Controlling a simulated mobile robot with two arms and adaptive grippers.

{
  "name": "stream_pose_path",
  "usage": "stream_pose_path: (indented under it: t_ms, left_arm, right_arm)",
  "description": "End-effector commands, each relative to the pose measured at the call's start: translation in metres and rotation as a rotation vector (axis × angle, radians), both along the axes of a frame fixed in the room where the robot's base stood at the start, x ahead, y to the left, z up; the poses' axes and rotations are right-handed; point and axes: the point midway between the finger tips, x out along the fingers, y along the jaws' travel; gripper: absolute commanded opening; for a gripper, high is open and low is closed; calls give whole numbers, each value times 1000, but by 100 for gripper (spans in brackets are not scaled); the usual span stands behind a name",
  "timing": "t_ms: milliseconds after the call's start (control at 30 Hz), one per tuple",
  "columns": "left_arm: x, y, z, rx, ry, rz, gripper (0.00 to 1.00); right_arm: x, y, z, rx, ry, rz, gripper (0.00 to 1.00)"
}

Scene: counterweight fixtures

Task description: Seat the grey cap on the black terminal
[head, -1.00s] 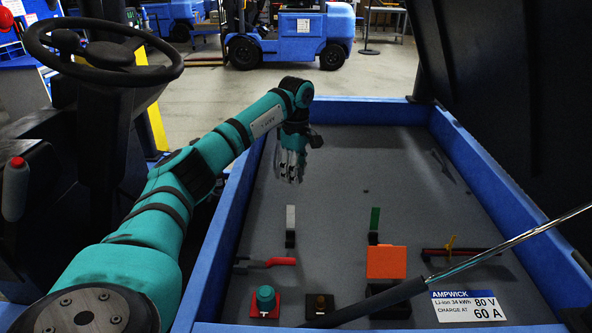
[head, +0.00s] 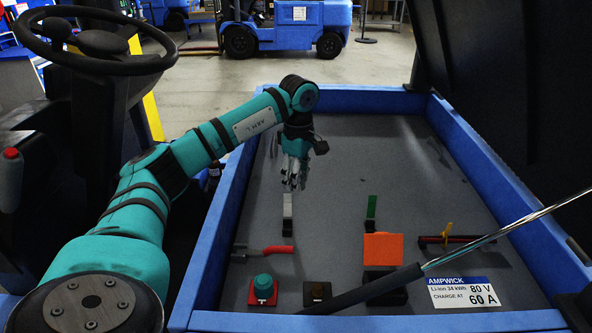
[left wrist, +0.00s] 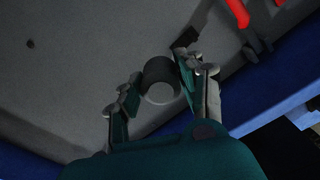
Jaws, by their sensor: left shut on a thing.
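My left gripper (head: 293,184) hangs pointing down over the grey floor of the blue-walled bay. It is shut on the grey cap, a short dark-grey cylinder with a paler round end (left wrist: 160,92) in the left wrist view; the gripper largely hides it in the head view. A dark square base with a small brownish post, apparently the black terminal (head: 317,292), sits near the front of the bay, well below and toward me from the gripper. Beside it, a teal cap (head: 263,283) sits on a red base. My right gripper is not in view.
A pale upright strip (head: 288,205) and a green one (head: 371,206) stand on black bases. A red-handled tool (head: 278,249) lies nearer. An orange panel (head: 383,247) tops a black block. A dark strut (head: 363,291) crosses low at the right, close to the terminal.

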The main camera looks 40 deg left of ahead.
Motion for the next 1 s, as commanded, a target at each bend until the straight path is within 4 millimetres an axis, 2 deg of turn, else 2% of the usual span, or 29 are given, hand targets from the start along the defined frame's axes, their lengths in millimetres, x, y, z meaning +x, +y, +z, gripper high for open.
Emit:
stream_pose_path:
  t_ms: [1000]
  left_arm:
    - [-63,-81,0,1,0,-3,24]
  right_arm:
    - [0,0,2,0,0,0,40]
